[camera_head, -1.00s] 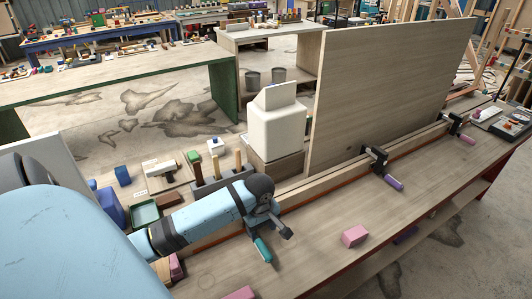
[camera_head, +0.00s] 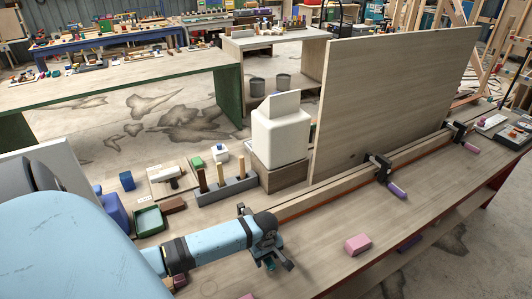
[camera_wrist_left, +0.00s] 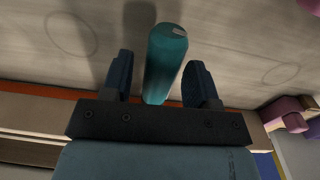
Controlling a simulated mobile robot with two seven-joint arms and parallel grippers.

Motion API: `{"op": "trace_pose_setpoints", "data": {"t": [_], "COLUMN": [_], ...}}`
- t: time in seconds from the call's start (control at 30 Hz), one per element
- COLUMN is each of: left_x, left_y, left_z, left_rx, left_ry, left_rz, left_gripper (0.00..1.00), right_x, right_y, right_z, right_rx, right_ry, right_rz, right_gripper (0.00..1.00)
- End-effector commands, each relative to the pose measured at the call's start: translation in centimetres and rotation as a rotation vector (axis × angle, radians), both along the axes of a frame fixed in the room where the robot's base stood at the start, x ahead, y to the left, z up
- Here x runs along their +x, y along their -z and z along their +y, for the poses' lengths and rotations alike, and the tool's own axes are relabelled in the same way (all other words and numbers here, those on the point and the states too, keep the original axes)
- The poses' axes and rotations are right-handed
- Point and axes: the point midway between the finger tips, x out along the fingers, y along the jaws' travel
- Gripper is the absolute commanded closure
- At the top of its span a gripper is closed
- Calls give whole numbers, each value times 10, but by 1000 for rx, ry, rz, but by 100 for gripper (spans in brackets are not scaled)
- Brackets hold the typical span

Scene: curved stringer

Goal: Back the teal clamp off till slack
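The teal clamp's handle (camera_wrist_left: 165,60) is a teal cylinder, seen in the left wrist view between my two fingers. My left gripper (camera_wrist_left: 161,82) is open around it, with a clear gap on the left finger's side and a smaller one on the right. In the head view my left gripper (camera_head: 278,265) is at the near edge of the long board, and it hides most of the teal clamp. A dark piece that looks like the clamp's upper part (camera_head: 241,210) shows behind my wrist. My right gripper is not in view.
A clamp with a purple handle (camera_head: 397,190) and one with a pink handle (camera_head: 471,147) sit farther along the board. A tall wooden panel (camera_head: 395,105) stands behind them. A pink block (camera_head: 358,244) lies on the bench to the right of my gripper.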

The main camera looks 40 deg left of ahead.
Motion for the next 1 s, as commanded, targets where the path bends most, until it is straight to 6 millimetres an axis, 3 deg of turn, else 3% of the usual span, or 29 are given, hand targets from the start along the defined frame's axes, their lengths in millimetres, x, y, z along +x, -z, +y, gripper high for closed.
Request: {"op": "trace_pose_setpoints", "data": {"t": [0.03,0.2,0.57,1.0], "left_x": [0,0,-2,-6], "left_y": [0,0,0,2], "left_z": [0,0,1,1], "left_rx": [0,0,-14,-108], "left_ry": [0,0,-1,-4], "left_rz": [0,0,-47,-368], "left_gripper": [58,94,93,93], "right_x": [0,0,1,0], "right_y": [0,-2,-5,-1], "right_z": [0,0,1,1], "right_rx": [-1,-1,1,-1], "right_ry": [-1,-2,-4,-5], "right_rz": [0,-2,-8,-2], "right_gripper": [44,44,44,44]}}
